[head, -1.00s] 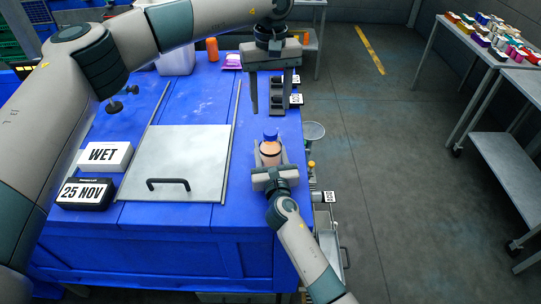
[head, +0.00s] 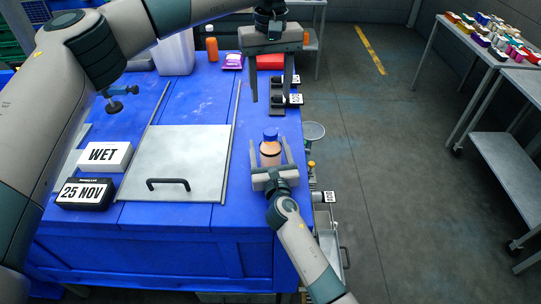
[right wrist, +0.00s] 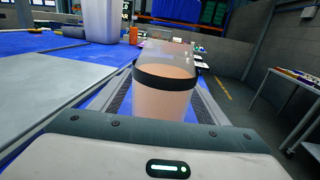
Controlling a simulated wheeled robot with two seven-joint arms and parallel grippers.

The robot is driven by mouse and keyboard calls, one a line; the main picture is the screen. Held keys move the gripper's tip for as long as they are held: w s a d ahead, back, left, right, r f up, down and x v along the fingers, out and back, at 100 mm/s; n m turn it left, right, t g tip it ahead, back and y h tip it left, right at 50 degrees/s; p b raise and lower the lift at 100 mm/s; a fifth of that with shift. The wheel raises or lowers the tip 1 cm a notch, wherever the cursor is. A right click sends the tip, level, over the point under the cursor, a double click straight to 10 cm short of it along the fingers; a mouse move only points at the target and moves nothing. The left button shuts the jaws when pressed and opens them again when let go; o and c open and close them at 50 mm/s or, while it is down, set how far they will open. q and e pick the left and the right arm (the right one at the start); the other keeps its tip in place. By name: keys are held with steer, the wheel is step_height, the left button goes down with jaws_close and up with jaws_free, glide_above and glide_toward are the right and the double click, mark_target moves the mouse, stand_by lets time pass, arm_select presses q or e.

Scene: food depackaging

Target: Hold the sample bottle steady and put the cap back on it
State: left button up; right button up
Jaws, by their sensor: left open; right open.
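The sample bottle (head: 270,155), pale orange with a dark band, stands upright near the table's right edge. That view shows the bottle (right wrist: 165,95) close up. My right gripper (head: 269,144) is open, one finger on either side of the bottle. My left gripper (head: 270,100) is open and empty, pointing down above and beyond the bottle, apart from the cap.
A grey panel (head: 185,150) with a black handle lies left of the bottle. WET (head: 103,155) and 25 NOV (head: 84,193) signs stand at far left. An orange bottle (head: 211,45), a purple packet (head: 232,62) and a white container (head: 177,55) stand at the back.

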steer(key=s+d, duration=0.1)
steer(key=s, duration=0.4)
steer(key=s+b, duration=0.1)
steer(key=s, duration=0.5)
steer(key=s+d+b, duration=0.1)
steer(key=s, duration=0.5)
steer(key=shift+s+d, duration=0.1)
steer(key=shift+d, duration=0.2)
